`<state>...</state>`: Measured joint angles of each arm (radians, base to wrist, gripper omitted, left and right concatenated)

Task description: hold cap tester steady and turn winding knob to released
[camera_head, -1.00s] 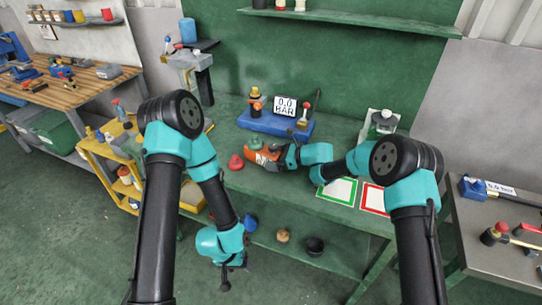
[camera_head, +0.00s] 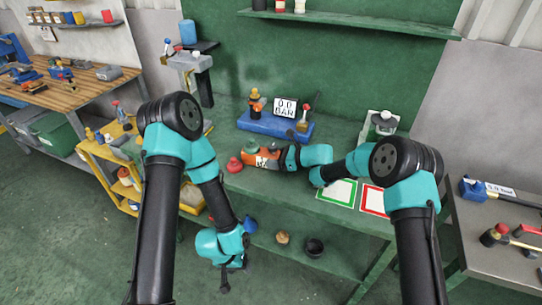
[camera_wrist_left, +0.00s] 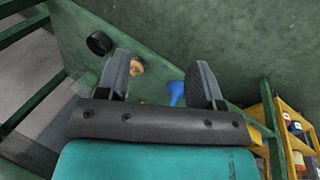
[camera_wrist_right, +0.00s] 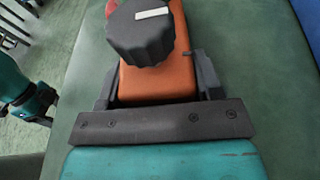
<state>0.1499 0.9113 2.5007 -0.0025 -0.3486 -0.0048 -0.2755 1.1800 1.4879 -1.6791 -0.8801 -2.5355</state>
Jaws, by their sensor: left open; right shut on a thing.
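The cap tester (camera_head: 260,160) is an orange body on the green bench, held by my right gripper (camera_head: 281,158). In the right wrist view the orange body (camera_wrist_right: 150,84) lies between the two fingers. A large black ribbed winding knob (camera_wrist_right: 141,38) sits on top of it, with a white mark lying nearly crosswise in that picture. My right gripper is shut on the orange body, behind the knob. My left gripper (camera_head: 225,283) is open and empty, hanging low in front of the bench and well away from the tester. Its spread fingers show in the left wrist view (camera_wrist_left: 160,82).
A red round piece (camera_head: 235,164) is beside the tester's left end. A blue stand (camera_head: 275,125) with a BAR display (camera_head: 285,107) stands behind it. Green (camera_head: 338,192) and red (camera_head: 373,199) framed squares lie to the right. A yellow cart (camera_head: 112,165) stands at left.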

